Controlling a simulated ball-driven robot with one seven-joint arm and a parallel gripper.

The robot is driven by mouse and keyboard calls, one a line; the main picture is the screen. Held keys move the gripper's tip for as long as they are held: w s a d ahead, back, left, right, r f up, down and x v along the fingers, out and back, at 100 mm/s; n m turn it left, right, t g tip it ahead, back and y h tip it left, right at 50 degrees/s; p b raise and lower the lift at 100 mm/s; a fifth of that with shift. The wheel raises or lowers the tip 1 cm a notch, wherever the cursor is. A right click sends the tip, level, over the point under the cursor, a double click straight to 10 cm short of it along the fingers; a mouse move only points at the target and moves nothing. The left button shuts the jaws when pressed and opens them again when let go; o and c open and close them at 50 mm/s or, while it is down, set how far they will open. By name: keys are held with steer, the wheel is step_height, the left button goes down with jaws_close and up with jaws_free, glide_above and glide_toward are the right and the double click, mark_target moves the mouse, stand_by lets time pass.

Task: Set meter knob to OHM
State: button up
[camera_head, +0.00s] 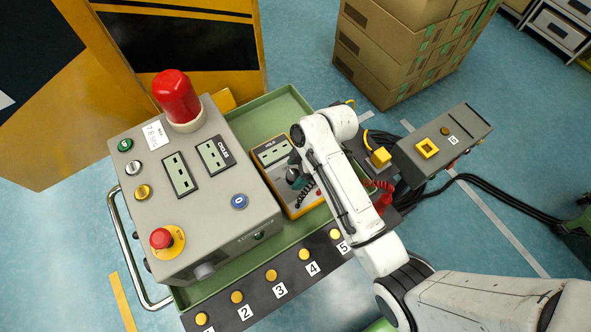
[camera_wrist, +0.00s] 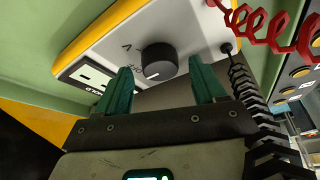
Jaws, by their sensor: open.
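The meter (camera_head: 269,154) is a yellow-edged unit with a light face and a small display, lying in the green tray; my arm covers part of it in the head view. In the wrist view the meter's face (camera_wrist: 192,35) shows a round black knob (camera_wrist: 158,62) with a small white mark on its near side. Dark lettering stands left of the knob, too unclear to read fully; no OHM label can be made out. My gripper (camera_wrist: 163,82) is open, its two green fingers on either side of the knob and apart from it. My gripper (camera_head: 295,180) is over the meter.
A grey control box (camera_head: 215,205) with buttons and a red lamp stands left of the meter. A strip of numbered yellow buttons (camera_head: 271,275) runs along the front. Red (camera_wrist: 258,28) and black coiled cords (camera_wrist: 243,85) hang close to my right finger.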

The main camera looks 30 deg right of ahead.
steer(key=shift+a+f, duration=0.2)
steer(key=shift+f, duration=0.3)
steer(key=c, duration=1)
steer(key=n, duration=0.2)
steer(key=n+g, duration=0.1)
steer(key=n, duration=0.1)
steer(key=n+g, duration=0.1)
steer(key=n, duration=0.1)
steer(key=shift+w, duration=0.25)
steer(key=n+g+b, duration=0.1)
steer(key=n+g, duration=0.1)
steer(key=n, duration=0.3)
steer(key=shift+w+n, duration=0.1)
steer(key=shift+n, duration=0.5)
